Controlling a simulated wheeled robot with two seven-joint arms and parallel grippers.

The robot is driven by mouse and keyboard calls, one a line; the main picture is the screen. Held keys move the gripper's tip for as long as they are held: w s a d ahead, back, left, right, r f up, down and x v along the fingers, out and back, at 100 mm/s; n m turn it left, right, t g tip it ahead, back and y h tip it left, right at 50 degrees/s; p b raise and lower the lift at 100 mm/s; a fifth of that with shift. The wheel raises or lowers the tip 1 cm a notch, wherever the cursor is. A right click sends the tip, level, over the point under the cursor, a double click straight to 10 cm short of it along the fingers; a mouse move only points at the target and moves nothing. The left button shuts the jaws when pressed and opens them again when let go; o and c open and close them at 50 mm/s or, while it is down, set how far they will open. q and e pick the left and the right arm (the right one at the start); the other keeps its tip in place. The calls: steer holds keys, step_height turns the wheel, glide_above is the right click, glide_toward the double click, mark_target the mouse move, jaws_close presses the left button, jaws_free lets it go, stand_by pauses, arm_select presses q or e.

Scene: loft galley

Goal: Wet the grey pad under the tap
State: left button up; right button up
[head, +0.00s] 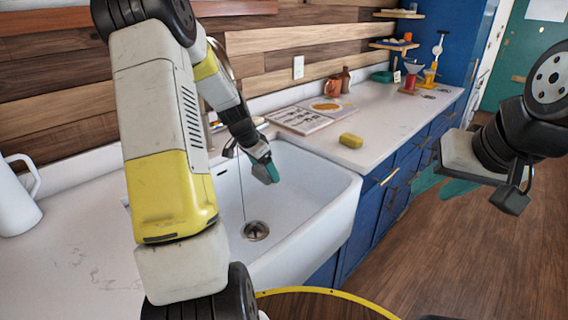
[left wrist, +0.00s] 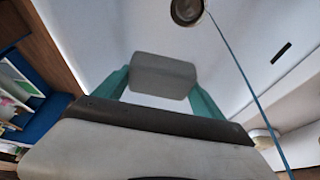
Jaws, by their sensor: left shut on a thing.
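The grey pad (left wrist: 162,76) is held between the teal fingers of my left gripper (left wrist: 160,84). In the head view the pad (head: 265,173) and my left gripper (head: 264,164) are inside the white sink (head: 318,208), above its floor. The tap (head: 229,149) is partly hidden by my left arm. A thin line of water (head: 241,190) runs from it towards the drain (head: 256,231). In the left wrist view the water (left wrist: 238,62) passes to the right of the pad, apart from it. My right gripper (head: 442,183) is open and empty, beyond the counter, over the floor.
A yellow sponge (head: 351,140) lies on the counter (head: 392,118) right of the sink. A flat board or book (head: 298,120) lies behind it. A white jug (head: 17,200) stands at the far left. The sink's front rim is near my left arm.

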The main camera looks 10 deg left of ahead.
arm_select(q)
steer(key=w+a+f, duration=0.2)
steer(key=w+a, duration=0.1)
steer(key=a, duration=0.5)
steer(key=shift+a, duration=0.3)
steer(key=shift+w+r, duration=0.1)
stand_by(0.5)
steer(key=shift+w+d, duration=0.15)
steer(key=shift+w, duration=0.35)
steer(key=shift+s, duration=0.2)
steer(key=shift+s, duration=0.4)
steer(key=shift+s+d, duration=0.45)
steer(key=shift+d, duration=0.75)
steer(key=shift+s+d, duration=0.45)
steer(key=shift+d, duration=0.75)
steer(key=shift+s+d, duration=0.45)
steer(key=shift+d, duration=0.75)
